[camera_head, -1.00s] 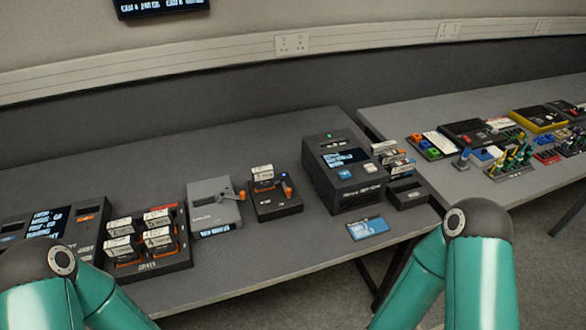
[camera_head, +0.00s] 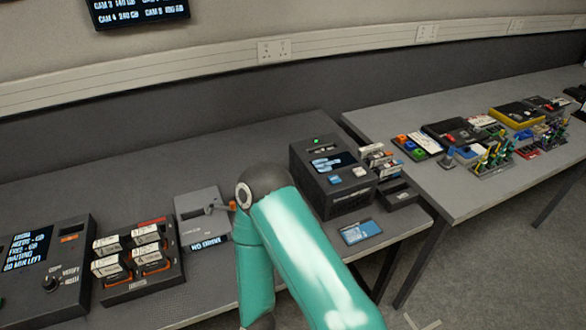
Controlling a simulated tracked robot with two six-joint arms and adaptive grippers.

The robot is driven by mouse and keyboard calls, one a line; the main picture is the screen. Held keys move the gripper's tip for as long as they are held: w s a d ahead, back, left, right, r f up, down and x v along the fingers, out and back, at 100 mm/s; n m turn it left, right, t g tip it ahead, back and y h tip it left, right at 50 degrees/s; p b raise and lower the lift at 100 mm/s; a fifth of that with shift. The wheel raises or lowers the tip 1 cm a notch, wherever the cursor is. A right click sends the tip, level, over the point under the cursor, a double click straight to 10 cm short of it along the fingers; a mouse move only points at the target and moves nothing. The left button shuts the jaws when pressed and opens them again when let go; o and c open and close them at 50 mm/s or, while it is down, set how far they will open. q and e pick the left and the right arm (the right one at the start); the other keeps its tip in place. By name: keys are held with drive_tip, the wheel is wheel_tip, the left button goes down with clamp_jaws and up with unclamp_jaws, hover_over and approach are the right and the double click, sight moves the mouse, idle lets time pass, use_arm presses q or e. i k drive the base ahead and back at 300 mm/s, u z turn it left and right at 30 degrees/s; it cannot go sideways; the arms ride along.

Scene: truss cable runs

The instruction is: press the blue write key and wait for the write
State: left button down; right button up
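The blue write key (camera_head: 335,180) appears to be the small blue key on the sloped front of a dark box (camera_head: 345,203) on the near bench. A pale key (camera_head: 359,172) sits to its right, and a small lit screen (camera_head: 328,161) is above the keys. A green light shows on the box top. One teal arm of mine, seemingly the right, bends in front of the bench, left of the box. Neither gripper's fingers show; the arm's far end drops out at the bottom edge. Nothing is seen touching the key.
A blue-screened card (camera_head: 361,232) lies before the box, and a small dark tray (camera_head: 397,194) stands right of it. A grey unit (camera_head: 203,215), a card rack (camera_head: 140,270) and a dialled console (camera_head: 42,262) stand left. A second bench (camera_head: 455,205) stands right.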

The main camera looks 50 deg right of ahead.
sight(335, 179)
drive_tip(key=z, duration=0.6)
drive_tip(key=k, duration=0.7)
drive_tip(key=z, duration=0.9)
drive_tip(key=k, duration=0.6)
drive_tip(key=z, duration=0.95)
drive_tip(key=i, duration=1.45)
drive_tip(key=u, duration=0.4)
